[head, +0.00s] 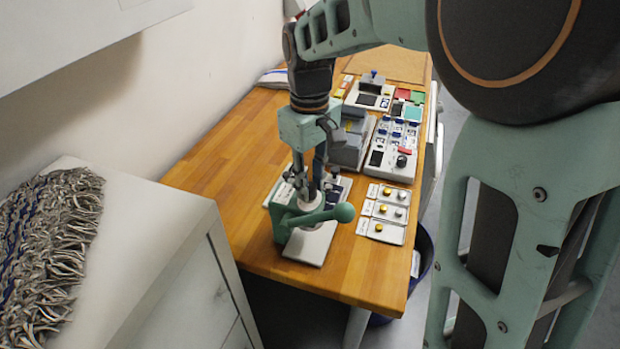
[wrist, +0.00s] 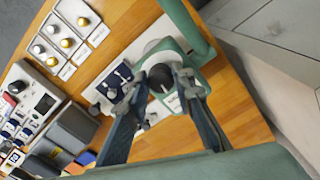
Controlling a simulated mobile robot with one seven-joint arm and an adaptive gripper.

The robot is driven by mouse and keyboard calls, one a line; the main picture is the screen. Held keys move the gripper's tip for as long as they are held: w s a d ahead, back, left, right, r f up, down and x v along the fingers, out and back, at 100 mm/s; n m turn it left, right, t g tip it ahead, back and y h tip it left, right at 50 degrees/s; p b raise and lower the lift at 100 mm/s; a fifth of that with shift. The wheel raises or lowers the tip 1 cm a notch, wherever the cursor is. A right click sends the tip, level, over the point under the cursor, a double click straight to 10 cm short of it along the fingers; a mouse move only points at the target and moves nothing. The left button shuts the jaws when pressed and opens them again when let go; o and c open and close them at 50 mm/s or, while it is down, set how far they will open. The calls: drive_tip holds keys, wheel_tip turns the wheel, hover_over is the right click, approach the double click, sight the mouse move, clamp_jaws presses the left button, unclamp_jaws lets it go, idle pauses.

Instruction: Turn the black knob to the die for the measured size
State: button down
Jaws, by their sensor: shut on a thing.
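A small green press (head: 283,222) with a lever ending in a green ball (head: 344,212) stands on a white base (head: 318,250) near the table's front. My gripper (head: 307,188) points down over the press. In the wrist view the round black knob (wrist: 160,77) sits on the press's green body (wrist: 178,48), with a pale mark on its near side. My gripper's two fingertips (wrist: 160,88) are closed on the knob from both sides. In the head view the knob is hidden by my gripper. Die labels are too small to read.
Beside the press lies a small dark panel with knobs (wrist: 117,82). White trays (head: 391,194) with gold and silver buttons lie to its right. A grey device with a black dial (head: 401,161) stands behind. Bare wood (head: 225,165) is clear at left.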

drive_tip(key=n+p, duration=0.1)
drive_tip(key=n, duration=0.4)
drive_tip(key=shift+w+r+n, duration=0.1)
drive_tip(key=shift+n, duration=0.2)
drive_tip(key=n+p, duration=0.1)
drive_tip(key=n, duration=0.3)
drive_tip(key=shift+n, duration=0.4)
drive_tip(key=c, duration=1.7)
unclamp_jaws()
drive_tip(key=shift+o, duration=0.2)
wheel_tip(320, 180, up, 12)
